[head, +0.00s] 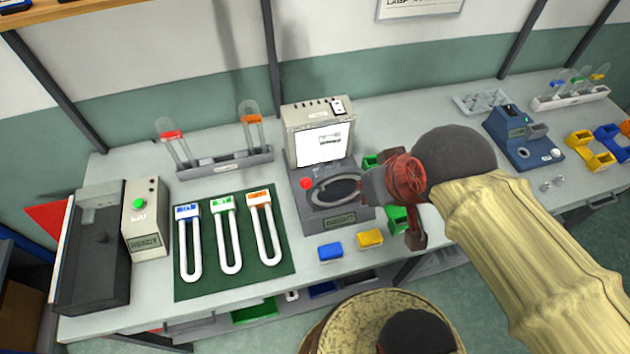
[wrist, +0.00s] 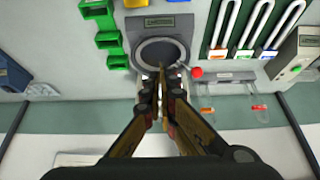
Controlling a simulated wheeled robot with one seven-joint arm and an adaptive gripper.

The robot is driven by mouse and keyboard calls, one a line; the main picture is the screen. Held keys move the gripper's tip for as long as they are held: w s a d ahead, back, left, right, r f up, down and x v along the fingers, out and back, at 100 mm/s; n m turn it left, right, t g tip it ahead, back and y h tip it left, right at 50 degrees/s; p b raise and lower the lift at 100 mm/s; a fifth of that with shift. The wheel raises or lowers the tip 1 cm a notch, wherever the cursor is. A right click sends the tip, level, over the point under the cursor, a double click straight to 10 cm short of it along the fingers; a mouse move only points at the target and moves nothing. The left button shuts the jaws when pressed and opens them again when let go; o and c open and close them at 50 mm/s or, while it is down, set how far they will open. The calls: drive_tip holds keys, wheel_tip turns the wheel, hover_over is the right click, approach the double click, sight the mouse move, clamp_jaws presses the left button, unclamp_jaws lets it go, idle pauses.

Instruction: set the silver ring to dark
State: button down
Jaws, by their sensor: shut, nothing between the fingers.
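The silver ring (head: 314,199) surrounds a dark disc on the sloping top of a grey device (head: 296,212). It also shows in the wrist view (wrist: 137,50), just beyond my fingertips. A lit white screen (head: 312,150) stands behind the ring, with a small grey picture on it. A label plate (head: 341,221) is on the device front; its text is too small to read. My gripper (head: 368,186) is shut and empty at the right side of the ring in the head view. In the wrist view its fingertips (wrist: 161,72) overlap the ring's edge; I cannot tell whether they touch.
Green, blue (head: 330,251) and yellow (head: 370,238) blocks stand around the device. A green mat (head: 185,285) with three white U-shaped tubes lies to the left. A tube rack (head: 225,163) stands behind it.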

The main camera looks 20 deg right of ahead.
sight(306, 181)
drive_tip(key=c, duration=2.6)
unclamp_jaws()
